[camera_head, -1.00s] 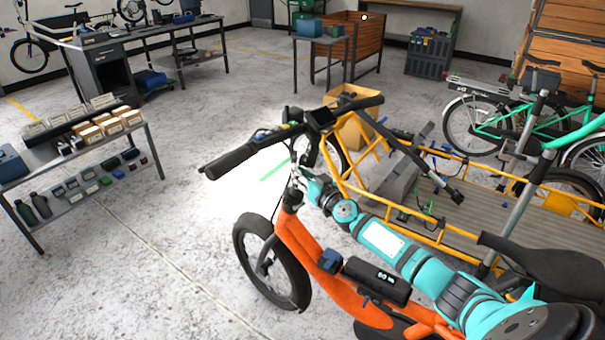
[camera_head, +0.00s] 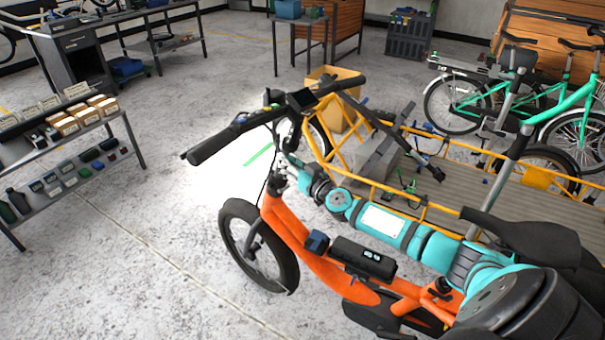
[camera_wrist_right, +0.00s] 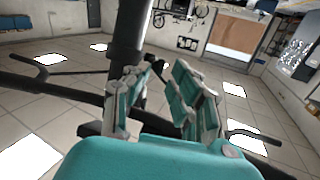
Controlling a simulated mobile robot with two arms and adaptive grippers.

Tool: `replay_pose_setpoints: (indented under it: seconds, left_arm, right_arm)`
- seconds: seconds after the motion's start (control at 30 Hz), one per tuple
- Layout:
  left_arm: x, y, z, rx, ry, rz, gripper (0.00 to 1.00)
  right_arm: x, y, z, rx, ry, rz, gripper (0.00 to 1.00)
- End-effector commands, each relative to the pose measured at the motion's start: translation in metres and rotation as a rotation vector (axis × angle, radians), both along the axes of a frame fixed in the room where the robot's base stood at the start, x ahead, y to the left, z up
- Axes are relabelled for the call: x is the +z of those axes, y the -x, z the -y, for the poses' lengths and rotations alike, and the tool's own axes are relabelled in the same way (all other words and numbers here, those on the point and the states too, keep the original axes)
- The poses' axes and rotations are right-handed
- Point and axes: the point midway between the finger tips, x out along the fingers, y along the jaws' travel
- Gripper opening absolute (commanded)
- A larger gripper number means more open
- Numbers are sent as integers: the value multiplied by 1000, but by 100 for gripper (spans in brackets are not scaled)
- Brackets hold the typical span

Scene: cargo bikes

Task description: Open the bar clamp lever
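The orange cargo bike (camera_head: 330,262) stands in front of me with its black handlebar (camera_head: 222,138) and display (camera_head: 300,100) raised at its front. My right arm crosses over the frame, and my right gripper (camera_head: 287,165) is at the steering stem below the handlebar. In the right wrist view, the gripper (camera_wrist_right: 157,98) has its teal-padded fingers apart. A black stem post (camera_wrist_right: 130,40) rises just beyond the fingers. A small dark piece (camera_wrist_right: 157,70) shows in the gap and may be the clamp lever; I cannot tell whether the fingers touch it. My left gripper is not in view.
A yellow-framed cargo bed (camera_head: 470,200) lies right of the handlebar, with a yellow box (camera_head: 335,85) behind. Green bikes (camera_head: 520,105) stand at the back right. A shelf bench (camera_head: 70,150) is at the left. The floor between bench and front wheel is clear.

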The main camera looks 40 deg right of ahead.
Motion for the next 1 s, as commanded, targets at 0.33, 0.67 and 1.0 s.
replay_pose_setpoints:
  seconds: [0.33,0.67,1.0]
  left_arm:
    - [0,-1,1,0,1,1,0]
    - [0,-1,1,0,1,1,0]
    - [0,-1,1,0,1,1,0]
  right_arm:
    - [-1,69,-2,6,-1,-4,21]
    - [1,84,-3,6,-3,-1,21]
    - [1,84,-3,6,-3,0,21]
